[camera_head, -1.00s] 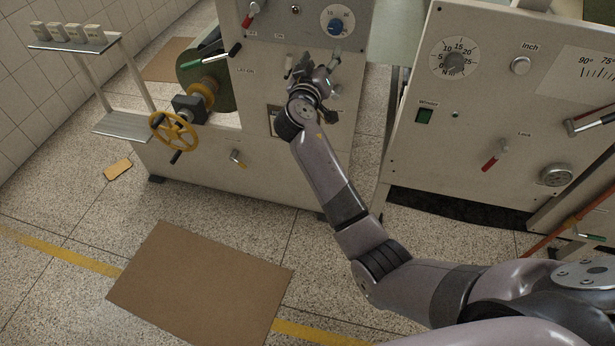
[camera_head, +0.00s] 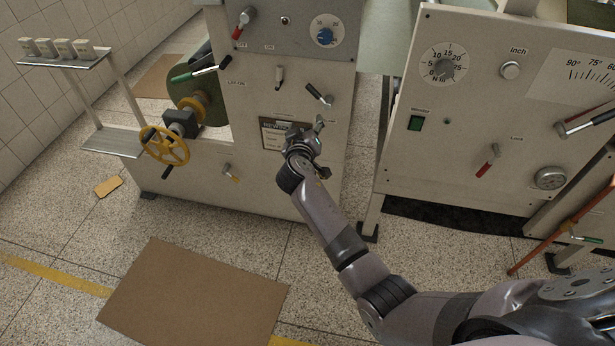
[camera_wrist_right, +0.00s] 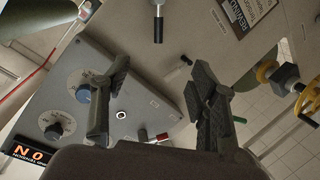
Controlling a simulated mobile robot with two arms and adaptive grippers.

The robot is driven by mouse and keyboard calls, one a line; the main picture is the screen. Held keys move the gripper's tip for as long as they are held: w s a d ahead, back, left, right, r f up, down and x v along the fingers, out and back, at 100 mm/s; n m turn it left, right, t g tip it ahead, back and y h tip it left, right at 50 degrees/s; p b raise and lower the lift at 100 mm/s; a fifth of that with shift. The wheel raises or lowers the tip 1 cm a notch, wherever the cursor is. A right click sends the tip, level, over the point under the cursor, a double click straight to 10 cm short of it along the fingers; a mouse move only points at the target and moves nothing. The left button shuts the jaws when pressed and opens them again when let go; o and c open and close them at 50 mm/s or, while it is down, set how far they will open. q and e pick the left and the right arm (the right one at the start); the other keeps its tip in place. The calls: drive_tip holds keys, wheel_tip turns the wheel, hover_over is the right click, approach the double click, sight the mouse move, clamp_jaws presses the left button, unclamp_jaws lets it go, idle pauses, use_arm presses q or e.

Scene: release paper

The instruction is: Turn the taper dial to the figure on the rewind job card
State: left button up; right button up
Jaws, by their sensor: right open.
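A dial with a blue knob (camera_head: 325,36) sits at the top right of the left machine's panel; it shows in the right wrist view (camera_wrist_right: 83,95) beside a second dial with a dark knob (camera_wrist_right: 55,130). Their labels and settings are too small to read, so I cannot tell which is the taper dial. The rewind job card (camera_head: 272,136) is on the machine front, partly behind my right gripper; its heading shows in the wrist view (camera_wrist_right: 246,10), its figure is unreadable. My right gripper (camera_head: 322,148) is open and empty, below the blue-knob dial and apart from it.
Two levers, one left (camera_head: 279,78) and one right (camera_head: 319,95), lie between gripper and dial. A red-tipped lever (camera_head: 243,22) and a yellow handwheel (camera_head: 165,146) are further left. The right machine carries a numbered dial (camera_head: 444,66). Cardboard (camera_head: 195,295) lies on the floor.

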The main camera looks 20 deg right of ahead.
drive_tip(key=s+a+f+n+g+y+b, duration=0.1)
drive_tip(key=s+f, duration=0.3)
drive_tip(key=f, duration=1)
drive_tip(key=shift+a+f+n+g+y+b, duration=0.2)
drive_tip(key=shift+f+n+g+y+b, duration=0.1)
drive_tip(key=shift+g+y+b, duration=0.15)
drive_tip(key=shift+s, duration=0.1)
drive_tip(key=s+a+f+n+g+y, duration=0.1)
drive_tip(key=s+f+g+y, duration=0.4)
drive_tip(key=s+f, duration=2.1)
drive_tip(key=s+f+g, duration=0.2)
drive_tip(key=s+f, duration=0.4)
drive_tip(key=s, duration=1)
drive_tip(key=s+d+f+m+g, duration=0.1)
drive_tip(key=s+f+g, duration=0.2)
drive_tip(key=s+f, duration=0.4)
drive_tip(key=s, duration=0.9)
drive_tip(key=shift+d+g, duration=0.3)
drive_tip(key=shift+g, duration=0.05)
